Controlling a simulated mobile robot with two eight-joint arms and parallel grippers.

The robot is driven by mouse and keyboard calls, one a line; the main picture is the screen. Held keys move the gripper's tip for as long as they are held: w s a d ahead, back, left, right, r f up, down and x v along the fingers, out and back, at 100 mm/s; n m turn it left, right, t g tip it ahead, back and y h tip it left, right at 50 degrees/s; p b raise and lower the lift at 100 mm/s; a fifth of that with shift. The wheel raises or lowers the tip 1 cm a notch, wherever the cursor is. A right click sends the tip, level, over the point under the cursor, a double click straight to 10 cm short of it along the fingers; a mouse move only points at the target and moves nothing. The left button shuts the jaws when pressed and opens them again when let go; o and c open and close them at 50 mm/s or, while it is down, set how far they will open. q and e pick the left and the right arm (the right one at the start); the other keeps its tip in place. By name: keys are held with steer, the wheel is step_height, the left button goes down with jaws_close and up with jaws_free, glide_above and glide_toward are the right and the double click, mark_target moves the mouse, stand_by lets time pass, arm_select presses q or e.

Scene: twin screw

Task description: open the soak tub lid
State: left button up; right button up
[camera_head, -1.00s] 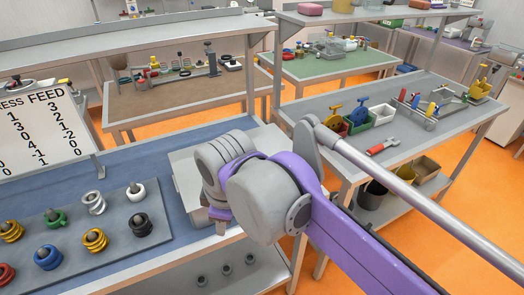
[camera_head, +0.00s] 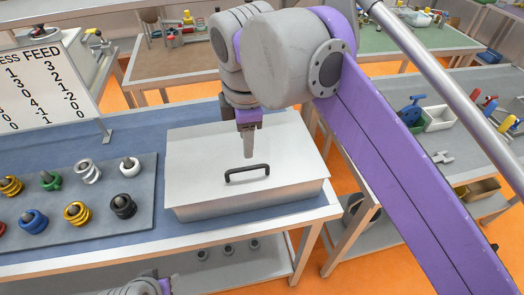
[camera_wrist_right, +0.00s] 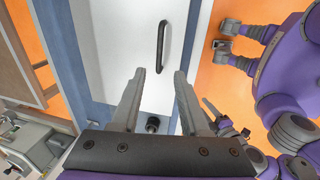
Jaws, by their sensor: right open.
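The soak tub (camera_head: 250,203) is a grey metal box on the blue-topped bench. Its flat pale lid (camera_head: 205,155) lies shut on it, with a black bar handle (camera_head: 247,173) near the front edge. My right gripper (camera_head: 249,156) points down over the lid, just behind the handle in the head view. In the right wrist view its two fingers (camera_wrist_right: 161,76) are apart and empty, with the handle (camera_wrist_right: 162,42) beyond them and not between them. Part of my left arm shows at the bottom of the head view; its fingers cannot be made out.
A grey board (camera_head: 95,200) with several coloured ring-and-peg pieces lies left of the tub. A number sign (camera_head: 45,95) stands behind it. A side bench (camera_head: 465,130) with bins and tools is at the right, across an orange floor gap.

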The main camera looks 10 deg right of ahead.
mark_target(247, 168)
steer(key=f, duration=0.3)
steer(key=w+f+b, duration=0.1)
steer(key=f, duration=0.3)
steer(key=w+f, duration=0.1)
steer(key=f, duration=0.2)
steer(key=shift+w+f, duration=0.1)
steer(key=shift+f, duration=0.05)
jaws_close()
stand_by(1.3)
